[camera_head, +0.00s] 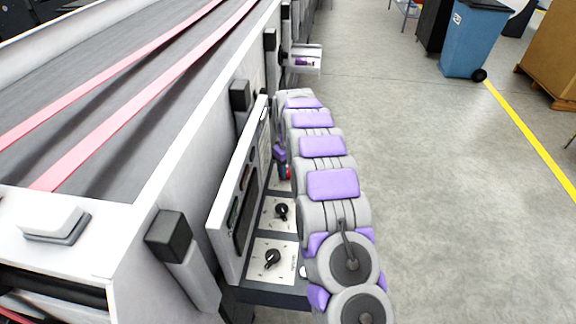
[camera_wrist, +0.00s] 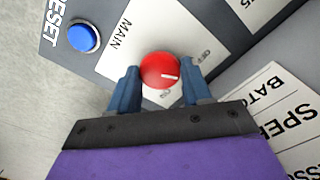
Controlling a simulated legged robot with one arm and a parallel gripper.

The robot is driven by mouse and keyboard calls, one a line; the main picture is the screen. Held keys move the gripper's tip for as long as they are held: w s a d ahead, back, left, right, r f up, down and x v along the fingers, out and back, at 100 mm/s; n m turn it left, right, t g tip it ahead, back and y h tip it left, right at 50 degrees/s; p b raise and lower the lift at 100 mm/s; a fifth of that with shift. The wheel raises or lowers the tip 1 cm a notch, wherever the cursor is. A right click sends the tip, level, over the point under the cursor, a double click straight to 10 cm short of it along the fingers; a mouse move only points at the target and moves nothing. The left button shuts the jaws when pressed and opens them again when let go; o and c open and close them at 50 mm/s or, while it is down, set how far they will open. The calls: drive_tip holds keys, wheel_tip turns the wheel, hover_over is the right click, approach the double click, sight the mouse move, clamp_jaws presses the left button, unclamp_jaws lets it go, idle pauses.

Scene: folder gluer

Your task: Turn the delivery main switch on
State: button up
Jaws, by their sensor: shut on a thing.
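The main switch is a red round knob (camera_wrist: 158,69) on a white plate marked MAIN in the wrist view. In the head view my gripper (camera_head: 282,164) is small and partly hidden behind my arm, over the control panel.
A blue RESET button (camera_wrist: 83,36) is beside the plate. Black rotary knobs (camera_head: 272,258) (camera_head: 281,211) sit nearer on the panel. The white machine with pink belts (camera_head: 150,85) is at left. Floor at right is clear up to a blue bin (camera_head: 472,42).

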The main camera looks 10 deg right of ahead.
sight(288, 171)
drive_tip(key=m+p, duration=0.1)
drive_tip(key=m, duration=0.2)
drive_tip(key=shift+m+p, duration=0.3)
drive_tip(key=shift+m, duration=0.1)
drive_tip(key=m+p, duration=0.1)
drive_tip(key=m, duration=0.2)
drive_tip(key=shift+m, duration=0.3)
drive_tip(key=m+p, duration=0.2)
drive_tip(key=m, duration=0.4)
drive_tip(key=shift+m, duration=0.3)
drive_tip(key=o, duration=1.1)
drive_tip(key=shift+c, duration=0.2)
wheel_tip(288, 171, up, 17)
drive_tip(key=shift+r+p, duration=0.15)
drive_tip(key=shift+p, duration=0.15)
